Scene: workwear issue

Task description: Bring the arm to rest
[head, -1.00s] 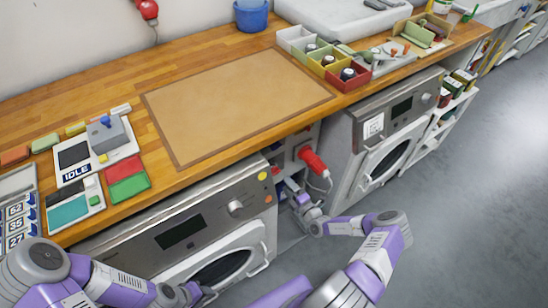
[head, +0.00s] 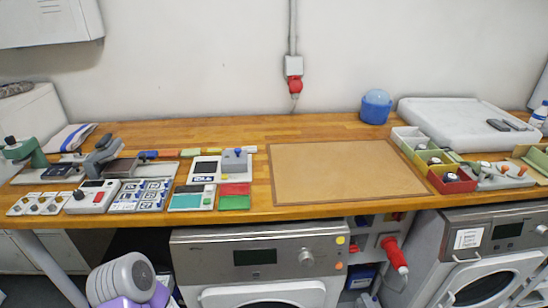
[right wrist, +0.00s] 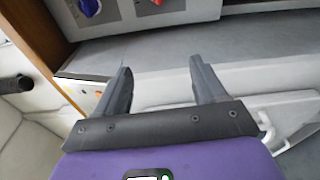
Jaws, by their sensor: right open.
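My right gripper (right wrist: 160,72) is open in the right wrist view. Its two dark fingers stand apart with nothing between them. Past them are a grey surface and a panel with a blue knob (right wrist: 90,7). In the head view, only a small grey part at the bottom edge, below the red plug, may belong to this gripper. A purple and grey link of my left arm shows at the bottom left of the head view. My left gripper is not in view.
The wooden worktop (head: 300,128) carries a tan mat (head: 345,172), a device with a grey lever block (head: 236,160), colored bins (head: 450,182) and a blue bucket (head: 376,108). Below are washing machines (head: 258,255) and a red plug (head: 394,254) between them.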

